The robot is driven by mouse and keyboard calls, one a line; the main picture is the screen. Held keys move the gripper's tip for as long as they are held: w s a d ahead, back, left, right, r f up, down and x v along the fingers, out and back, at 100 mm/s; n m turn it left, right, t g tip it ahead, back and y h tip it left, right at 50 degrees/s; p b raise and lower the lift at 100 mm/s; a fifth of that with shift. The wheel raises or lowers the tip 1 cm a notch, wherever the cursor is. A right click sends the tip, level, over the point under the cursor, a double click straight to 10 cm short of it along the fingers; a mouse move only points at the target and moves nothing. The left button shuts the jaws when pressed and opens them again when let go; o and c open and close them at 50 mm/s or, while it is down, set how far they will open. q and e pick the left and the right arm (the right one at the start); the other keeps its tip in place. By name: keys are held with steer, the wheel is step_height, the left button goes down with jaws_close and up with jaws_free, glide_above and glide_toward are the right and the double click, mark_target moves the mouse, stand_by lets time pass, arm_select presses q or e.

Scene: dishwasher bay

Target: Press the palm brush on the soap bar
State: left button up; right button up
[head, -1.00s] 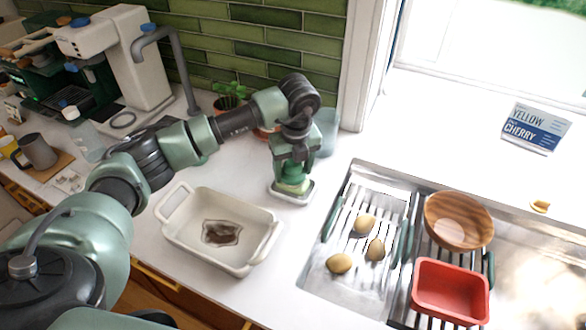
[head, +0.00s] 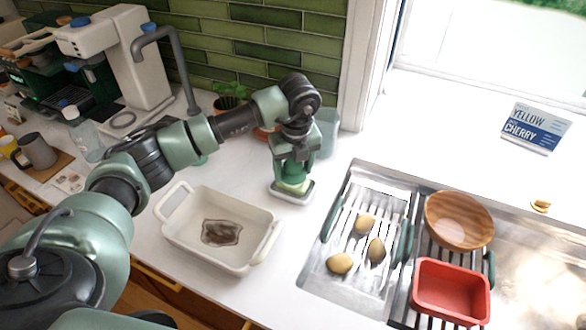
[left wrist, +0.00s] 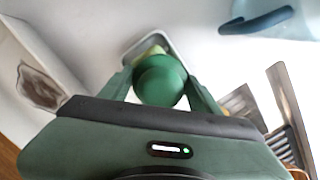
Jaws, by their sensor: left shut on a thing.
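My left gripper (head: 291,168) points down over the small pale soap dish (head: 295,198) on the counter. It is shut on the palm brush, whose round green knob (left wrist: 161,80) sits between the fingers in the left wrist view. A yellow-green soap bar (head: 291,187) shows in the dish directly under the gripper. In the left wrist view the dish rim (left wrist: 138,42) shows beyond the knob. The brush's underside is hidden, so I cannot tell whether it touches the soap. My right gripper is not in view.
A cream baking dish (head: 185,239) with a brown stain stands left of the soap dish. To the right is the sink, with a rack of potatoes (head: 340,263), a wooden bowl (head: 458,222) and a red tub (head: 450,292). A bluish container (head: 327,133) stands behind the gripper.

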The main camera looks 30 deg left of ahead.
mark_target(292, 161)
arm_select(q)
steer(key=shift+r+p, duration=0.55)
steer(key=shift+r, duration=0.2)
steer(key=shift+r+p, duration=1.55)
steer(key=shift+r, duration=1.25)
steer(key=shift+f, duration=0.1)
